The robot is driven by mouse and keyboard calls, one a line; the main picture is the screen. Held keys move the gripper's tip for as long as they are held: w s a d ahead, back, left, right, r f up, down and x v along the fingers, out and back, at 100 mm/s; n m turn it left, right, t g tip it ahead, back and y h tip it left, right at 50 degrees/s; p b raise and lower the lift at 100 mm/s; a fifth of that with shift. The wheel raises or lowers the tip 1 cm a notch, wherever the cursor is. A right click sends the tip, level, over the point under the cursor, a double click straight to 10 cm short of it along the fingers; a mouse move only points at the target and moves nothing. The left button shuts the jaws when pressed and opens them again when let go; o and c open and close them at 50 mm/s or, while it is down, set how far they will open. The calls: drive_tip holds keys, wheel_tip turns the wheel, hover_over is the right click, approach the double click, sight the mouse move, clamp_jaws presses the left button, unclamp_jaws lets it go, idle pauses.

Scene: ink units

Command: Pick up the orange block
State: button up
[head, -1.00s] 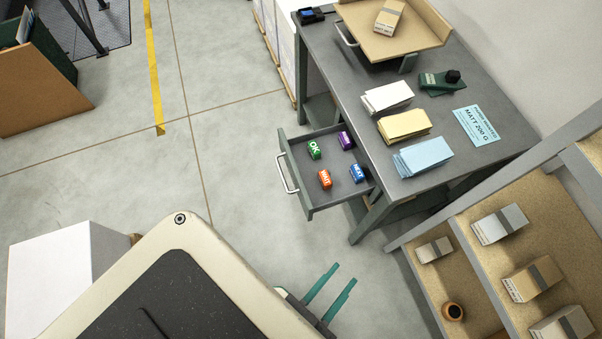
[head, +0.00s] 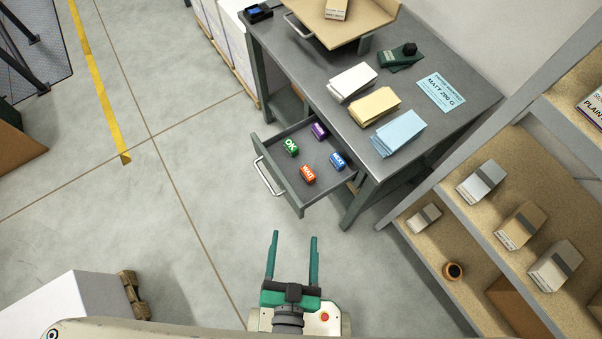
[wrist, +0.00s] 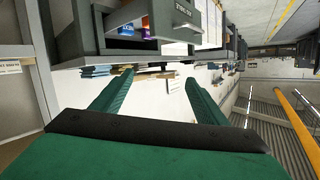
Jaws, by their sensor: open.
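The orange block (head: 307,173) lies in the open drawer (head: 296,205) of the grey desk, near the drawer's front. It has white lettering on it. A green block (head: 291,147), a purple block (head: 319,130) and a blue block (head: 338,161) lie apart from it in the same drawer. My gripper (head: 293,236) is open and empty, outside the drawer and below it in the head view. In the wrist view, my gripper's green fingers (wrist: 150,90) stand apart and the drawer (wrist: 135,40) shows above them. I cannot make out the orange block clearly there.
The desk (head: 400,165) carries white, yellow and blue paper stacks. A shelf (head: 440,245) with several boxes and a small brown pot (head: 453,271) stands at the right. A white box (head: 70,310) stands at lower left. The floor (head: 200,200) left of the drawer is clear.

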drive_tip(key=w+a+r+m+g+y, duration=0.25)
drive_tip(key=w+a+y, duration=0.25)
drive_tip(key=w+a, duration=0.9)
drive_tip(key=w+a+r+m+g+y, duration=0.25)
drive_tip(key=w+a+g+y, duration=0.2)
drive_tip(key=w+a, duration=0.9)
drive_tip(key=m+g+h, duration=0.3)
drive_tip(key=g+h, duration=0.5)
drive_tip(key=h, duration=0.1)
hover_over(307, 173)
drive_tip(key=f, duration=1.4)
drive_tip(key=shift+w+f, duration=0.2)
drive_tip(key=shift+w, duration=0.15)
drive_tip(key=shift+s+f, duration=0.15)
drive_tip(key=shift+f, duration=1.4)
drive_tip(key=shift+s+f, duration=0.15)
drive_tip(key=shift+f, duration=1.4)
